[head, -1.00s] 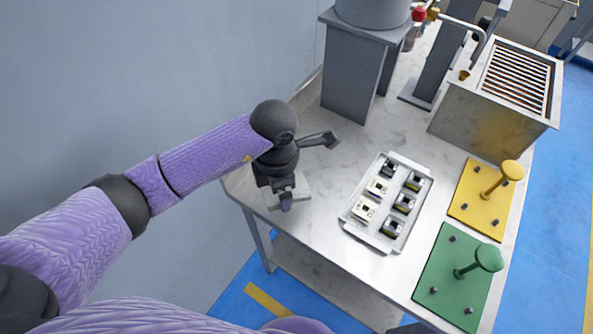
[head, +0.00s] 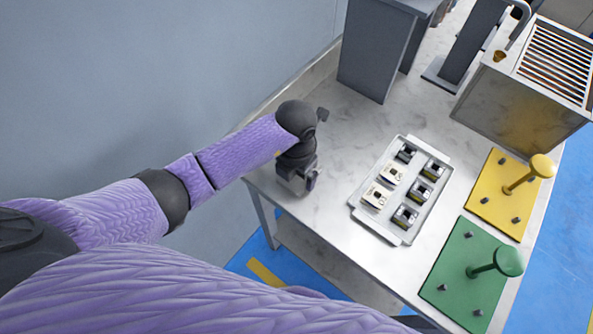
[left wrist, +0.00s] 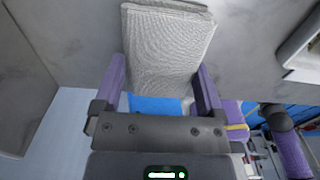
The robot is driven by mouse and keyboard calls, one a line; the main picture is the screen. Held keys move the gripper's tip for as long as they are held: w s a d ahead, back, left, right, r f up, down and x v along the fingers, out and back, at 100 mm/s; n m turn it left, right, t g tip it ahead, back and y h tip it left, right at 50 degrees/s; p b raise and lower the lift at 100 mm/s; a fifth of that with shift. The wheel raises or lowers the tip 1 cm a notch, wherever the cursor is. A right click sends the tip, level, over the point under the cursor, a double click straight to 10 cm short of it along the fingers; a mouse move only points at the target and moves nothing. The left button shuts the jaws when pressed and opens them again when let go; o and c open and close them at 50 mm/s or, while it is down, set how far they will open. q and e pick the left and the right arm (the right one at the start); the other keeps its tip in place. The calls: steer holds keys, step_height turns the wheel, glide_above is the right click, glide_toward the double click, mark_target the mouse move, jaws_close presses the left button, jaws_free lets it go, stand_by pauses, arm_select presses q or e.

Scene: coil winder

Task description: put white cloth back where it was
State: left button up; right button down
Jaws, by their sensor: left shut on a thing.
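The white cloth (left wrist: 167,45) is a folded, textured pad between the two purple fingers of my left gripper (left wrist: 160,85) in the left wrist view. The gripper is shut on it, and the cloth reaches past the fingertips. In the head view my left gripper (head: 298,182) points down at the near left corner of the marbled table (head: 335,215), and hides the cloth there. Whether the cloth touches the tabletop cannot be told. My right gripper does not show clearly in either view.
A metal tray (head: 357,204) with several small parts lies right of the gripper. Yellow (head: 488,203) and green (head: 455,285) plates with knobbed posts lie beyond it. A grey stand (head: 375,50) and a slatted metal box (head: 515,105) stand farther back. Tabletop between gripper and tray is clear.

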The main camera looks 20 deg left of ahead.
arm_select(q)
steer(key=shift+f, duration=0.1)
steer(key=o, duration=0.9)
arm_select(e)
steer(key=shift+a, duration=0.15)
arm_select(q)
step_height(320, 180, up, 12)
steer(key=p, duration=0.4)
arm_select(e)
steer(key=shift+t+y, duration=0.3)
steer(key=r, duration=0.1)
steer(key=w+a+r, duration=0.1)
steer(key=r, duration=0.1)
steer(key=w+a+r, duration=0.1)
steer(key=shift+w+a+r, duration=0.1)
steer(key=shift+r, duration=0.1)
